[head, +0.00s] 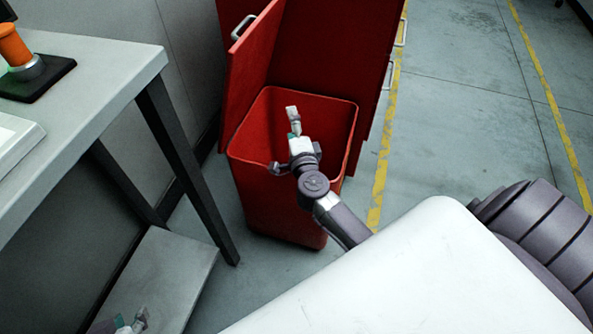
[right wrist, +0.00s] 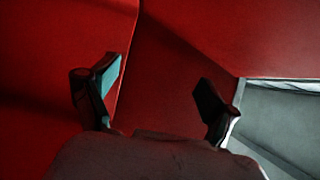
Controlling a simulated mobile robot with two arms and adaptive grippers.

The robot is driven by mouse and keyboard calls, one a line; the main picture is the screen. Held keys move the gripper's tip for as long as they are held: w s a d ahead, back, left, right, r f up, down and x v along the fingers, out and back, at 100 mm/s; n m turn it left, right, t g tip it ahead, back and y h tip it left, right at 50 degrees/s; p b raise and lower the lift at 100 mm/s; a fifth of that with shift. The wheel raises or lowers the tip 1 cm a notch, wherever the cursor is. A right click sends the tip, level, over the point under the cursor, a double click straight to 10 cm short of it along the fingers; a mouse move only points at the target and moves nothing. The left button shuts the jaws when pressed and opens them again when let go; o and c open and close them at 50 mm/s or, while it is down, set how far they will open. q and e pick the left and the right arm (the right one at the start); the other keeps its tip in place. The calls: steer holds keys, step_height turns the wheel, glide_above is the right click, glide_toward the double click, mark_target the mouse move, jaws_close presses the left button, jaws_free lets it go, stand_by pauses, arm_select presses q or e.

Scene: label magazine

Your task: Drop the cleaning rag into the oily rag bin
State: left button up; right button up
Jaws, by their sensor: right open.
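I see no cleaning rag in either view. The bin's floor is hidden or dark.
A grey workbench (head: 100,55) with dark legs stands at the left, carrying an orange-topped device (head: 14,45) on a black base. Its lower shelf (head: 165,275) juts out near the bin. Red cabinet panels with handles rise behind the bin. Yellow-lined floor (head: 460,120) is clear at right.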

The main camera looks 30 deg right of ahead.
steer(key=v, duration=1.1)
steer(key=shift+s+a, duration=0.15)
steer(key=shift+s, duration=0.35)
